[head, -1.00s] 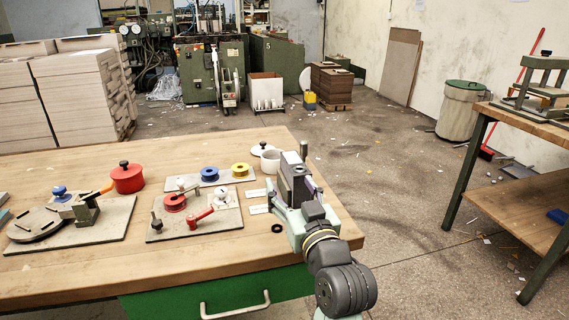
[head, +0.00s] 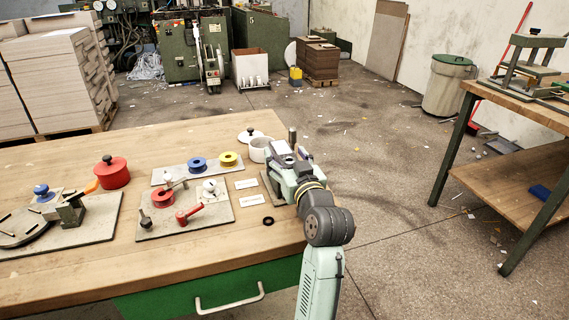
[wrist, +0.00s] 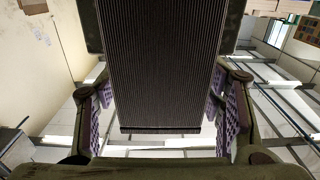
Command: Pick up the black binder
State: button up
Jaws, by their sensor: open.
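My gripper (head: 285,168) is above the table's right end in the head view, tilted. In the wrist view its fingers with purple checked pads stand wide apart at left and right. A dark ribbed block (wrist: 162,65) fills the upper middle between them. I cannot tell whether it is the black binder or part of my gripper. No black binder can be clearly made out in the head view, where my gripper hides part of the table end.
On the wooden table (head: 215,258) a small black ring (head: 268,221) lies left of my arm. A white pot (head: 259,150), red pot (head: 112,172) and boards with spools and levers stand further left. A second table (head: 520,180) is at the right, across open floor.

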jog(key=shift+x, duration=0.85)
jog(key=shift+f, duration=0.1)
jog(key=shift+c, duration=0.3)
jog(key=c, duration=1.3)
